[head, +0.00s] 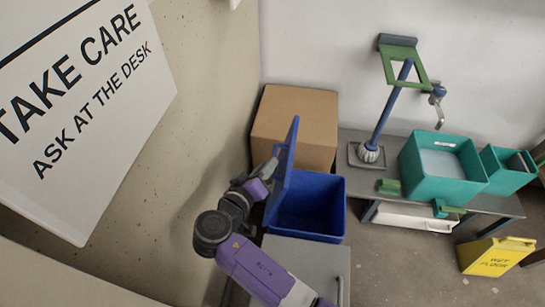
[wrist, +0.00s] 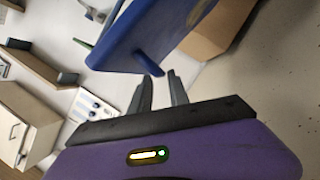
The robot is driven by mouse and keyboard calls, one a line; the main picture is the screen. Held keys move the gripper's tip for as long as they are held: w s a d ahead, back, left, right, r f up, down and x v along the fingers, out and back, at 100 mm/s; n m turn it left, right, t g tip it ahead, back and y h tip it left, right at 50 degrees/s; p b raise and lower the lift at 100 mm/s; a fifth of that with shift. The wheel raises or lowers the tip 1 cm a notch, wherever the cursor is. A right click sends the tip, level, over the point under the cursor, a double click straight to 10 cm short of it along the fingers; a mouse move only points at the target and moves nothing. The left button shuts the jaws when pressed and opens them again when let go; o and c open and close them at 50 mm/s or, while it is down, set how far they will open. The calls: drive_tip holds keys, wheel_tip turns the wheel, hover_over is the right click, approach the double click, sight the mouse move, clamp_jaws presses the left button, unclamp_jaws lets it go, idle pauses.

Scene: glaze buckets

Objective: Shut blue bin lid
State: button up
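The blue bin (head: 308,208) stands open, and I see into its empty-looking inside. Its blue lid (head: 284,165) stands raised, nearly upright, at the bin's left side. In the wrist view the lid (wrist: 145,30) fills the top, with a short blue tab (wrist: 149,63) sticking out from it. My gripper (head: 271,165) is at the lid's left side, away from the bin's opening. In the wrist view its two fingers (wrist: 159,76) are apart with nothing between them, the tips just short of the tab. Whether they touch the lid is unclear.
A cardboard box (head: 294,121) stands behind the bin. A grey cabinet (head: 305,265) is in front. To the right, a low bench (head: 400,150) holds teal tubs (head: 437,185) and a blue-and-green stand (head: 390,105). A wall with a sign (head: 85,110) rises close on the left.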

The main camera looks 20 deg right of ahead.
drive_tip(key=x, duration=0.4)
drive_tip(key=shift+w+d+f, duration=0.15)
drive_tip(key=shift+w+d, duration=0.1)
drive_tip(key=shift+d, duration=0.05)
clamp_jaws()
idle(1.2)
